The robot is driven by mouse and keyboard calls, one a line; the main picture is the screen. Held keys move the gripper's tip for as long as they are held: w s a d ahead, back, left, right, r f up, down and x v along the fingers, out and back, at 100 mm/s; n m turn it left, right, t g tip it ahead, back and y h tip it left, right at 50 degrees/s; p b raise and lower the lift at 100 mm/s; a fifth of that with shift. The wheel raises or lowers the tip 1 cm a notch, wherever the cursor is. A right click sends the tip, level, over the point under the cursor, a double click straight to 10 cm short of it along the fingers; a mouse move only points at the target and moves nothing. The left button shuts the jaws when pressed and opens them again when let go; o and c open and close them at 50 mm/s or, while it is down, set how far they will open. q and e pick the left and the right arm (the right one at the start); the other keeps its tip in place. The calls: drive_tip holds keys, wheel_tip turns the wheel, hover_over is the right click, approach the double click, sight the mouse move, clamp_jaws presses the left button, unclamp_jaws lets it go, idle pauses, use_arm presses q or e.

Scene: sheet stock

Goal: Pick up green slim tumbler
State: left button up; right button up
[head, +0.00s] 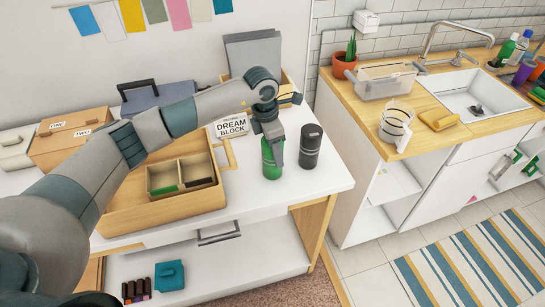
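The green slim tumbler (271,168) stands upright on the white table, near its right end. My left arm reaches in from the left, and my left gripper (270,145) points down at the tumbler's upper part. One grey finger shows against the tumbler's upper right side. The other finger and the tumbler's top are hidden, so I cannot tell whether the fingers press on it. My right gripper is out of view.
A black tumbler (310,146) stands close on the right of the green one. A wooden tray (160,218) with a divided box (180,176) lies to the left. A "DREAM BLOCK" sign (232,126) is behind. The table's front right corner is clear.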

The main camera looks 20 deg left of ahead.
use_arm(q)
drive_tip(key=shift+r, duration=0.1)
drive_tip(key=r+b, duration=0.1)
drive_tip(key=r, duration=0.1)
drive_tip(key=r+b, duration=0.2)
drive_tip(key=shift+s+d, duration=0.15)
drive_tip(key=shift+d, duration=0.25)
drive_tip(key=s+d+r+b, duration=0.4)
drive_tip(key=s+d+r, duration=0.2)
drive_tip(key=d, duration=0.3)
drive_tip(key=shift+r+b, duration=0.4)
drive_tip(key=shift+r, duration=0.05)
drive_tip(key=shift+f, duration=0.1)
